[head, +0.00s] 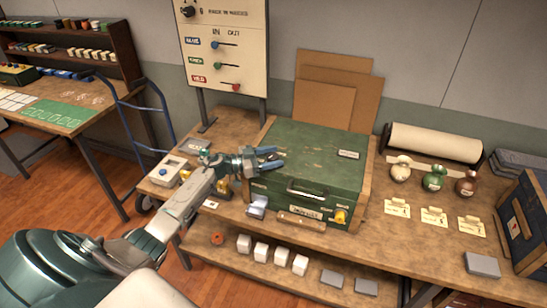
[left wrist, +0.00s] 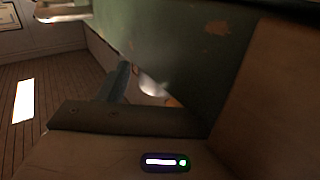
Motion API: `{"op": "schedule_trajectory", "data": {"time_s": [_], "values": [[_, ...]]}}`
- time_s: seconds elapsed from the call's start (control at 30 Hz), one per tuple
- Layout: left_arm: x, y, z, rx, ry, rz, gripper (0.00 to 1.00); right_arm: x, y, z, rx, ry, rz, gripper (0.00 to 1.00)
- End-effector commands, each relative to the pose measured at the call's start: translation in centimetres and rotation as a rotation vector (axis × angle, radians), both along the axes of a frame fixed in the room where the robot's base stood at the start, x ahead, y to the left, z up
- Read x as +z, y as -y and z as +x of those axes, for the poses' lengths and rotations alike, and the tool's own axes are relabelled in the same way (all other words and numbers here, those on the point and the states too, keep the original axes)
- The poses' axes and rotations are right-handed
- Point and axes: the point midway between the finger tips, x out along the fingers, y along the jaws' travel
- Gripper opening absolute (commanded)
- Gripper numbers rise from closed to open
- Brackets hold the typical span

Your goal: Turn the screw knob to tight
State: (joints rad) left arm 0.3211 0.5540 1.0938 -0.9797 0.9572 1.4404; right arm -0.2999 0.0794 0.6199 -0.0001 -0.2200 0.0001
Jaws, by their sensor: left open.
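A green chest (head: 318,155) with wooden edges stands on the workbench. A yellow knob-like part (head: 340,216) sits low at the right of its front, and a black round knob (head: 188,11) is at the top left of the upright board. I cannot tell which is the screw knob or how it is set. My left gripper (head: 271,158) is open at the upper left side of the chest, its two blue-grey fingers pointing right; contact is unclear. In the left wrist view the chest's worn green surface (left wrist: 185,40) is close. My right gripper is not in view.
The board (head: 226,45) with coloured sliders stands behind the bench. A wooden bar (head: 301,221) lies before the chest. Bottles (head: 433,178) and yellow tags (head: 434,217) stand right of it; a dark blue case (head: 525,222) is farther right. White blocks (head: 261,251) sit on the lower shelf.

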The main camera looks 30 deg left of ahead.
Motion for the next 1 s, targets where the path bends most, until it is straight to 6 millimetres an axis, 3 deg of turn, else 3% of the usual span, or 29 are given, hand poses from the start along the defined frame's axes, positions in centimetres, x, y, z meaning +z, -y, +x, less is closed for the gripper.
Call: {"op": "schedule_trajectory", "data": {"time_s": [0.3, 0.5, 1.0], "values": [[-0.7, -4.1, -4.8, -0.001, -0.004, 0.007, 0.59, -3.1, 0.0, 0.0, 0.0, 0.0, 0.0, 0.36], [-0.4, -6.0, -6.9, 0.0, -0.003, 0.005, 0.59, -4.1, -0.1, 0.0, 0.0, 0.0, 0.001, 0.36], [-0.2, -6.4, -7.6, 0.003, 0.001, 0.001, 0.58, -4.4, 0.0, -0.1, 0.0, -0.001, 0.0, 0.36]]}}
